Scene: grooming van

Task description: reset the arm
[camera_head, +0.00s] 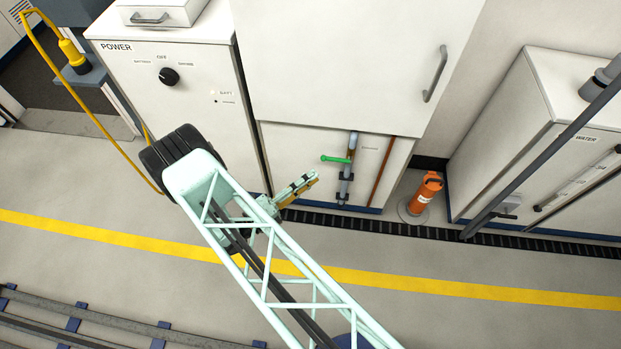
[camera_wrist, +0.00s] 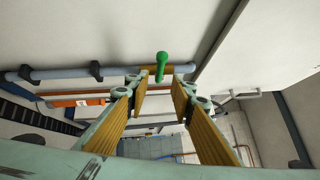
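My arm, a pale green lattice link with a dark ribbed joint, reaches up from the bottom of the head view. My gripper (camera_head: 311,177) points right toward the wall below the white cabinet. In the wrist view my gripper (camera_wrist: 160,82) has its two yellow-padded fingers apart, with nothing between them. A green valve handle (camera_head: 336,159) sits on a grey vertical pipe (camera_head: 346,185); the gripper is left of it and appears apart from it. The green handle (camera_wrist: 162,62) shows just beyond the fingertips in the wrist view.
The POWER cabinet (camera_head: 185,115) stands left, with a yellow cable (camera_head: 85,108) beside it. An orange cylinder (camera_head: 427,188) stands on the floor at right, before the WATER cabinet (camera_head: 560,150). A brown pipe (camera_head: 382,170) runs by the valve. Floor around the yellow stripe (camera_head: 450,287) is clear.

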